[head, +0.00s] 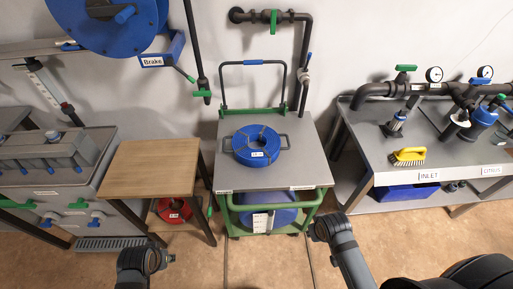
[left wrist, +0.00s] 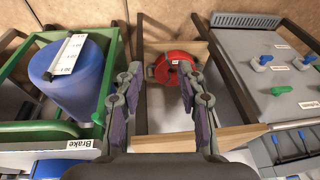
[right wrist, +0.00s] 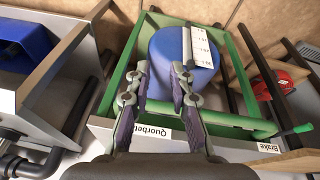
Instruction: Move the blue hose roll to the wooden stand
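The blue hose roll (head: 268,139) lies flat on the grey top of a green trolley in the head view. It has dark straps, a white label and a grey loop handle on each side. The wooden stand (head: 150,165) is left of the trolley, and its top is bare. My left gripper (head: 170,258) is in front of the stand, open and empty; its fingers also show apart in the left wrist view (left wrist: 160,72). My right gripper (head: 311,231) is at the trolley's front right corner, open and empty, as the right wrist view (right wrist: 160,66) shows. Neither touches the roll.
The green trolley (head: 229,218) carries a blue drum (right wrist: 172,60) below. A red roll (left wrist: 170,68) lies on the stand's lower shelf. A grey valve unit (head: 50,150) stands left; a bench (head: 400,171) with pipes and a yellow brush (head: 408,156) stands right.

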